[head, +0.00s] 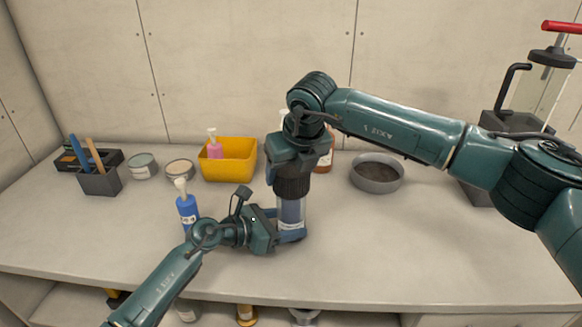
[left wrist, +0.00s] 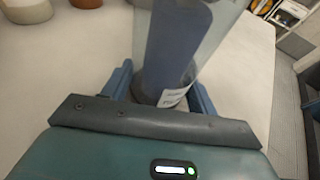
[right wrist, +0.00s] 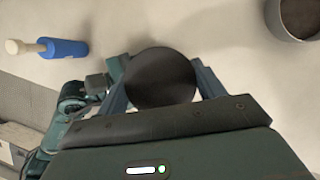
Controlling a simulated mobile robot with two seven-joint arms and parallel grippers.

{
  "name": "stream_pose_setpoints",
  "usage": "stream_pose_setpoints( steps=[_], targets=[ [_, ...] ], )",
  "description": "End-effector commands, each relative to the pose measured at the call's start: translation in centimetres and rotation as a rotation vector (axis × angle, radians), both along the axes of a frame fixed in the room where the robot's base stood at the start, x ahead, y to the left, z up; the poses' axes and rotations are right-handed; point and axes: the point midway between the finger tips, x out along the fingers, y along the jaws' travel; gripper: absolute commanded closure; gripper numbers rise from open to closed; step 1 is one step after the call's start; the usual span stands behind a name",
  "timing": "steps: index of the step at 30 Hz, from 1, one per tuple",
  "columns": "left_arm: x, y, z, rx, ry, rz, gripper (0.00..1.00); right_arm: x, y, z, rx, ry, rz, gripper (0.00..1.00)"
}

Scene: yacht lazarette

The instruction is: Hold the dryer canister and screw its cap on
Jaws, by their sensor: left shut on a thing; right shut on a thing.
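The dryer canister (head: 291,212) stands upright on the bench, a clear tube with blue filling and a white label. It also shows in the left wrist view (left wrist: 180,50). My left gripper (head: 288,232) is shut on the canister near its base, from the left. The dark ribbed cap (head: 291,188) sits at the top of the canister; its round top shows in the right wrist view (right wrist: 160,78). My right gripper (head: 291,178) points down from above and is shut on the cap. I cannot tell how far the cap is threaded.
A blue bottle (head: 187,207) stands left of the canister, close to my left arm. Behind are a yellow bin (head: 229,160) with a pink bottle, tins (head: 142,167) and a brown bottle (head: 325,155). A grey round pan (head: 377,173) stands right. The front right bench is clear.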

Motion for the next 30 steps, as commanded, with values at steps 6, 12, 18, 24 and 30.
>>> stream_pose_setpoints(
  steps=[6, 12, 18, 24, 30],
  targets=[
    [0.01, 0.04, -0.01, 0.000, 0.000, 0.001, 0.60, 0.00, -0.01, -0.35, 0.000, 0.000, 0.000, 0.54],
    [0.01, 0.04, -0.01, 0.000, 0.000, 0.001, 0.60, -0.01, 0.00, -0.64, 0.000, 0.000, 0.000, 0.54],
    [0.01, 0.04, -0.01, 0.000, 0.000, 0.001, 0.60, 0.01, 0.00, -0.94, 0.000, -0.001, 0.000, 0.54],
    [0.01, 0.04, -0.01, 0.000, 0.000, 0.001, 0.60, 0.02, -0.01, -1.05, 0.000, -0.001, 0.000, 0.54],
    [0.01, 0.04, -0.01, 0.002, 0.000, 0.001, 0.49, 0.02, -0.01, -1.03, 0.000, -0.001, 0.000, 0.54]
  ],
)
